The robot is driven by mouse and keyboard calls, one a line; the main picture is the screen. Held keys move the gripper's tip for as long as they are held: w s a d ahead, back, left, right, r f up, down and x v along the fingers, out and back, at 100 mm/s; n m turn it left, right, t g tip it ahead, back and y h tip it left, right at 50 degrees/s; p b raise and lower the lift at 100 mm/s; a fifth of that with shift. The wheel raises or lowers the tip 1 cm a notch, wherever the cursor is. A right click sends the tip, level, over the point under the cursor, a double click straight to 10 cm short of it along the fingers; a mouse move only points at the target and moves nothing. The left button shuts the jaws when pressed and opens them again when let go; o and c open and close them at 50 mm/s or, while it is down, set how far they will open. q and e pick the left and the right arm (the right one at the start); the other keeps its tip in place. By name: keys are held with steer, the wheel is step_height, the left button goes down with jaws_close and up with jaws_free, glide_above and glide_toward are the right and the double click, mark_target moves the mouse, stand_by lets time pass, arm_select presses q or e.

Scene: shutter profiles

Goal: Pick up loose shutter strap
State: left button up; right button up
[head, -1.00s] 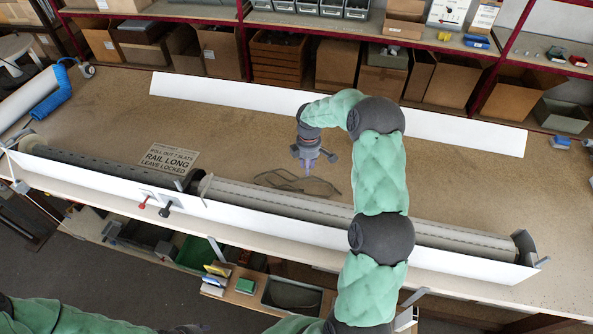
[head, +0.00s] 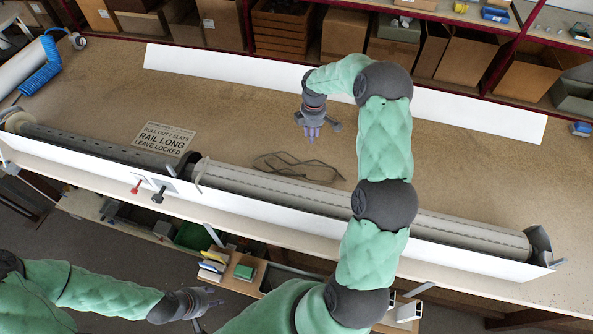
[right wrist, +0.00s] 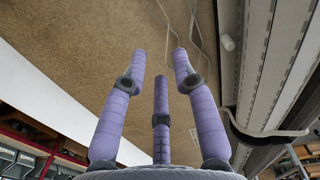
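The loose strap (head: 300,168) is a thin dark looped band lying on the bench in the head view, behind the shutter roller. Part of it shows as thin lines in the right wrist view (right wrist: 200,40). My right gripper (head: 311,134) is above the bench, just beyond the strap in the head view and apart from it. Its three purple fingers (right wrist: 160,62) are spread with nothing between them. My left gripper (head: 210,305) is low in front of the bench, far from the strap. Its fingers are too small to judge.
A long shutter roller (head: 330,195) in a white profile (head: 265,220) runs along the bench front. A white strip (head: 220,75) lies at the back. A printed sign (head: 165,139) lies left of the strap. Boxes (head: 345,33) fill the shelf behind.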

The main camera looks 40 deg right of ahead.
steer(key=f+b, duration=0.2)
steer(key=f, duration=0.4)
steer(key=f+b, duration=0.2)
steer(key=f, duration=0.4)
steer(key=f+b, duration=0.3)
steer(key=f, duration=0.3)
steer(key=shift+w+d+f, duration=0.15)
steer(key=shift+w+f, duration=0.05)
steer(key=shift+w, duration=0.05)
steer(key=shift+c, duration=0.2)
jaws_close()
